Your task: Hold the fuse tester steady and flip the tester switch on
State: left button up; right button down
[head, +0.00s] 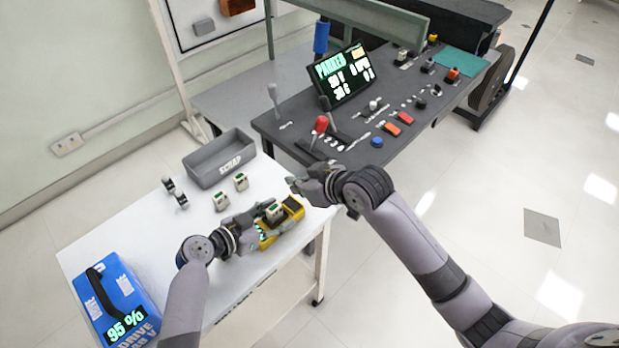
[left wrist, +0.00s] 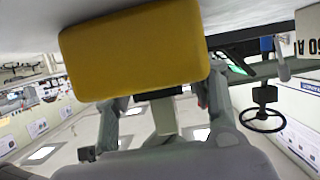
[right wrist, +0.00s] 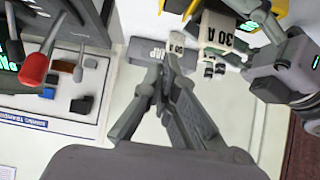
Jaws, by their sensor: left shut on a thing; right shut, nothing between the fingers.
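The yellow fuse tester (head: 294,207) lies on the white table near its right edge. It also shows as a yellow block in the left wrist view (left wrist: 135,52). My left gripper (head: 268,226) is shut on the tester from its lower left side. A pale fuse block (head: 273,211) sits at the tester's top, and a "30 A" label (right wrist: 232,30) shows there in the right wrist view. My right gripper (head: 297,184) is shut and empty, above and beyond the tester, apart from it. Its closed fingertips show in the right wrist view (right wrist: 163,72). I cannot make out the tester switch.
Two fuses (head: 221,200) (head: 241,181) and two small dark-and-silver parts (head: 168,184) (head: 181,199) stand on the white table (head: 130,240). A grey SCRAP bin (head: 205,172) is behind them. A blue drive pack (head: 130,290) is front left. A dark console (head: 290,125) with levers stands beyond.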

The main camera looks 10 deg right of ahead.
jog(key=s+d+r, duration=0.2)
jog(key=s+r, duration=0.1)
jog(key=r, duration=0.2)
jog(key=shift+s+d+r, duration=0.25)
jog(key=shift+d+r, duration=0.05)
pick_arm(q)
jog(key=o, duration=1.3)
jog(key=shift+o, duration=0.2)
